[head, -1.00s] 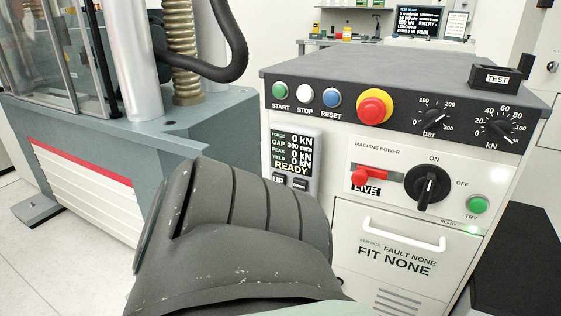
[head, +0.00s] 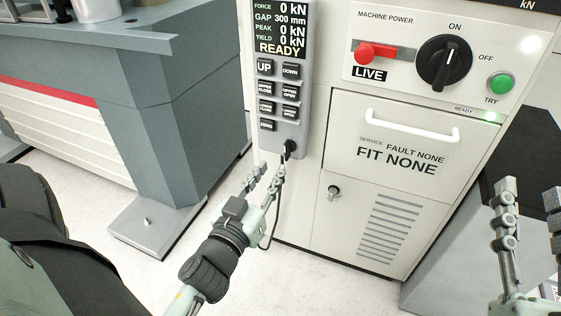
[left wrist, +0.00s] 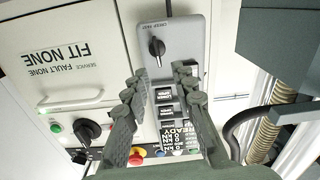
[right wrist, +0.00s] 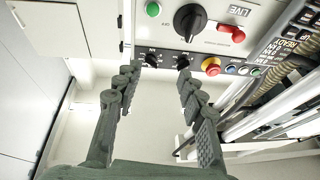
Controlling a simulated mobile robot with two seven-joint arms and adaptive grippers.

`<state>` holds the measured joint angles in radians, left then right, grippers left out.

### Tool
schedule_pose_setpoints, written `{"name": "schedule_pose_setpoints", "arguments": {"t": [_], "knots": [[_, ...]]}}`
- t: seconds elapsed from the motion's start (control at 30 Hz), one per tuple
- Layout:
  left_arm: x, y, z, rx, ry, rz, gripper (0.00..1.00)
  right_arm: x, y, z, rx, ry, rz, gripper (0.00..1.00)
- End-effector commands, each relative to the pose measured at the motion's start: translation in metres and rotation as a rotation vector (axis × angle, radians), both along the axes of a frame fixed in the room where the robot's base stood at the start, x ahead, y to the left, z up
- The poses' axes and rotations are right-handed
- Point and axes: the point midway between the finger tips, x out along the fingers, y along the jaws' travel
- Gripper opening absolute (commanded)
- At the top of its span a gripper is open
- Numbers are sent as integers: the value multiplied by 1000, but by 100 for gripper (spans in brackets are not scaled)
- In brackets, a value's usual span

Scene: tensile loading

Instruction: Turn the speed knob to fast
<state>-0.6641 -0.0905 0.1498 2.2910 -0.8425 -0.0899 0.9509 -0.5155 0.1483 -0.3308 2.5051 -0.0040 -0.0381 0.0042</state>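The speed knob (head: 289,148) is a small black knob at the lower end of the grey control pendant (head: 299,100). In the left wrist view the knob (left wrist: 157,46) appears upside down beside a small label that seems to read creep and fast. Its exact setting is too small to tell. My left gripper (head: 266,176) is open and empty, just below and left of the knob in the head view. In the left wrist view the knob shows beyond the gap between its fingertips (left wrist: 159,76), apart from them. My right gripper (head: 530,196) is open and empty at the right edge.
Pendant buttons (head: 279,90) sit above the knob. The cabinet also has a large black power knob (head: 444,62), a red switch (head: 375,53), a green button (head: 501,83), a white handle (head: 412,125) and a key lock (head: 334,191). The grey machine base (head: 185,110) stands left.

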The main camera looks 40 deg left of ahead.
Motion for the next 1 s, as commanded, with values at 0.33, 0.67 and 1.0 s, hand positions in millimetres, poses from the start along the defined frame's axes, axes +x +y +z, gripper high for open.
{"name": "schedule_pose_setpoints", "arguments": {"t": [0.33,0.67,1.0], "knots": [[45,9,6,3,-10,-8,26,15,-11,-43,-110,219,-31,40],[73,16,3,0,-8,-5,26,19,-24,-78,-181,364,-59,40],[74,16,3,0,-8,-5,18,20,-25,-80,-184,371,-60,40]]}}
